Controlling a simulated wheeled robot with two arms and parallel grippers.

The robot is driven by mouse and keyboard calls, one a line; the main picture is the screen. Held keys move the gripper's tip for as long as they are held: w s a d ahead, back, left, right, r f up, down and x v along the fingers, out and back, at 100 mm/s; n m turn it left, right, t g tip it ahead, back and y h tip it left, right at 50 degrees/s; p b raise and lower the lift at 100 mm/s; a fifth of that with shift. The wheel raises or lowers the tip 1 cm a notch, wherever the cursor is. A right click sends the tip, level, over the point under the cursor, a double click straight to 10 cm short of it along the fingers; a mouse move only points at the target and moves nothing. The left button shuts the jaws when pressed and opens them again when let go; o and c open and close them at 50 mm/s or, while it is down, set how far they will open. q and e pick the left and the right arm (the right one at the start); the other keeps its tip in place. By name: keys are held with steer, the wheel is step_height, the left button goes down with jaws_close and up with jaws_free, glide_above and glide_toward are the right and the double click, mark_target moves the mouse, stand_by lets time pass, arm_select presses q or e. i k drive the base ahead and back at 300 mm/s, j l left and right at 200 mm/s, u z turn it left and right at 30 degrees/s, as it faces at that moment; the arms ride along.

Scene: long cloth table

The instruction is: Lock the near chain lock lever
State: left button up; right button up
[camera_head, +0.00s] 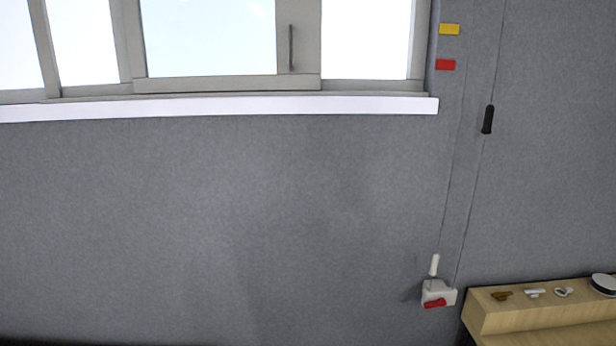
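A small white chain lock box (439,293) is mounted low on the grey wall at the lower right. A white lever (434,265) stands upright from its top. A red lever (435,303) lies at the bottom front of the box, nearly horizontal. Two thin cords run up the wall from the box. A black handle (487,120) hangs on the right cord, higher up. Neither of my grippers shows in the head view. I cannot tell from this distance whether the lock is engaged.
A wooden shelf (487,321) stands right of the lock, with small hardware pieces (534,293) and a round white item (603,284) on top. A window with a white sill (220,106) spans the upper left. Yellow (449,29) and red (445,64) tags are on the wall.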

mark_target(441, 303)
steer(key=i+l+z, duration=0.1)
steer(key=i+z, duration=0.85)
steer(key=k+l+z, duration=0.15)
steer(key=l+z, duration=0.15)
steer(key=k+l+z, duration=0.1)
steer(key=l+z, duration=0.25)
